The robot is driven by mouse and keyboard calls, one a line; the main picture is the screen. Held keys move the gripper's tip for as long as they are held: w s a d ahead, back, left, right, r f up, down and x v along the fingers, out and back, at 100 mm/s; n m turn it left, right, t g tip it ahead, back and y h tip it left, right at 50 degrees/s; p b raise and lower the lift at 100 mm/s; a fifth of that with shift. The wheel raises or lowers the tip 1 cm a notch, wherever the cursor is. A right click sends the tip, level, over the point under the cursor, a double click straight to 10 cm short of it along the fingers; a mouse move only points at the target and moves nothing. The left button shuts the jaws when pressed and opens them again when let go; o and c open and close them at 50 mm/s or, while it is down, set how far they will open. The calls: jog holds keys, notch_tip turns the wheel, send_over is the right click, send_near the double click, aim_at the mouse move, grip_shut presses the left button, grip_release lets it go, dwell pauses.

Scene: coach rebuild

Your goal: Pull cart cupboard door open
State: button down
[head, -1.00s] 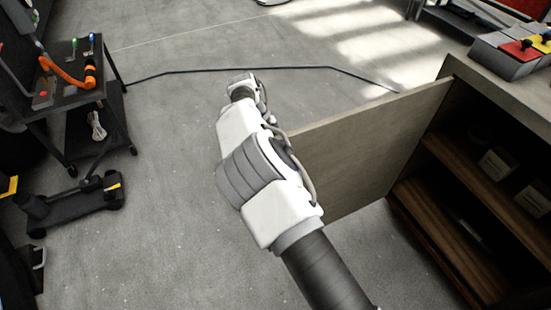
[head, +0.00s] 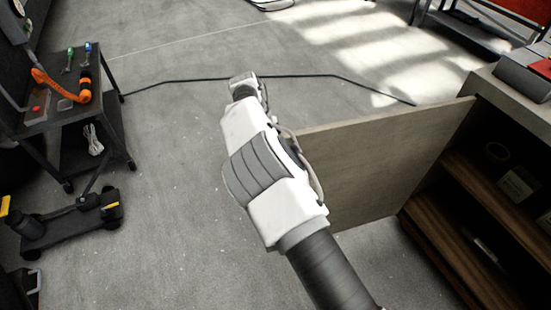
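The cart cupboard door (head: 385,165) is a flat greyish-brown panel. My arm crosses the middle of the view in front of the door's free edge. The fingers of my gripper are hidden behind my own arm links. I cannot tell whether the gripper touches the door or a handle.
A black tool trolley (head: 110,140) with an orange tool (head: 62,88) stands at the left. A low black wheeled device (head: 70,222) lies on the floor before it. A dark cable (head: 190,80) runs across the floor.

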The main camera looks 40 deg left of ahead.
jog(key=shift+w+a, duration=0.15)
jog(key=shift+w, duration=0.05)
dwell(0.4)
jog(key=c, duration=0.9)
grip_release()
